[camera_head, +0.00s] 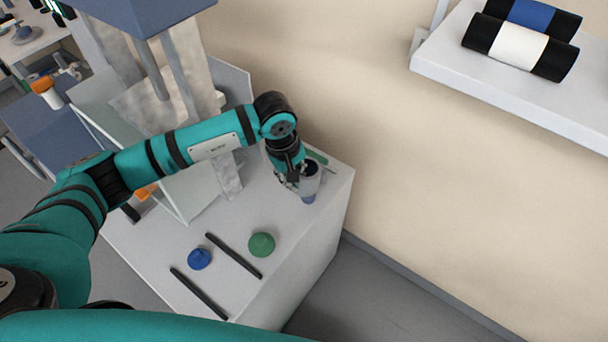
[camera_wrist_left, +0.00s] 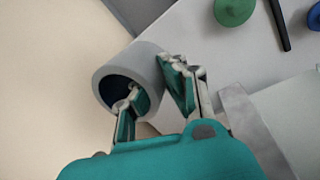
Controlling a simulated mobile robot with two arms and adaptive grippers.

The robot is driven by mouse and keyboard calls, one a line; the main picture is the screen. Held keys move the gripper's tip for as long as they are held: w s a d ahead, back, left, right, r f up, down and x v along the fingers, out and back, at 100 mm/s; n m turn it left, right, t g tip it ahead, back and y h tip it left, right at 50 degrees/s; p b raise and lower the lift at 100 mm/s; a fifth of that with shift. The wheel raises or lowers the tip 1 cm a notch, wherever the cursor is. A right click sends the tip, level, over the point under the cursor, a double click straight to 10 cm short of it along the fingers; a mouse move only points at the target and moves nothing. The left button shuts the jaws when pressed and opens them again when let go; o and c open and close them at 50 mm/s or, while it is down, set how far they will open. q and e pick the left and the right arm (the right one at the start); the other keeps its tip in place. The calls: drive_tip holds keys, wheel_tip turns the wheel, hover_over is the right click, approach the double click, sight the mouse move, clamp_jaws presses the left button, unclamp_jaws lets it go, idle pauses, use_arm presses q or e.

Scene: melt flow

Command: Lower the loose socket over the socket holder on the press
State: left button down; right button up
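The loose socket is a grey hollow cylinder (camera_head: 311,184) near the far right corner of the white worktop. In the left wrist view its open, dark bore (camera_wrist_left: 117,90) faces me. My left gripper (camera_head: 291,178) reaches down at its left edge. In the left wrist view my left gripper (camera_wrist_left: 152,80) has one finger inside the bore and one outside, closed on the wall between them. I cannot tell if the socket touches the worktop. The press (camera_head: 160,85) stands at the upper left; its socket holder cannot be made out. My right gripper is out of view.
On the white worktop (camera_head: 135,245) are a blue knobbed piece (camera_head: 200,259), a green one (camera_head: 261,245) and two dark rods (camera_head: 234,256) (camera_head: 199,293). A wall shelf (camera_head: 500,85) holds banded rolls (camera_head: 519,48). A clear panel (camera_head: 150,165) stands before the press. Floor is free at right.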

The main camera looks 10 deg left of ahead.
use_arm(q)
drive_tip(key=w+f+n+b, duration=0.1)
drive_tip(key=f, duration=0.2)
drive_tip(key=w+f+n+t, duration=0.1)
drive_tip(key=f+n, duration=0.1)
drive_tip(key=f, duration=0.1)
drive_tip(key=w+f+n+b, duration=0.1)
drive_tip(key=w+f, duration=0.1)
drive_tip(key=f, duration=0.2)
drive_tip(key=shift+d+b, duration=0.35)
drive_tip(key=shift+d, duration=0.05)
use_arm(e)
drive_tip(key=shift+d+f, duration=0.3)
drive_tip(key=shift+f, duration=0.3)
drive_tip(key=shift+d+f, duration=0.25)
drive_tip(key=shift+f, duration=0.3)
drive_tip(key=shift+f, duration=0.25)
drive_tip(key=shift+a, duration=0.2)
use_arm(q)
drive_tip(key=shift+b, duration=0.5)
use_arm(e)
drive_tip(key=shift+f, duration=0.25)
use_arm(q)
drive_tip(key=shift+f, duration=0.1)
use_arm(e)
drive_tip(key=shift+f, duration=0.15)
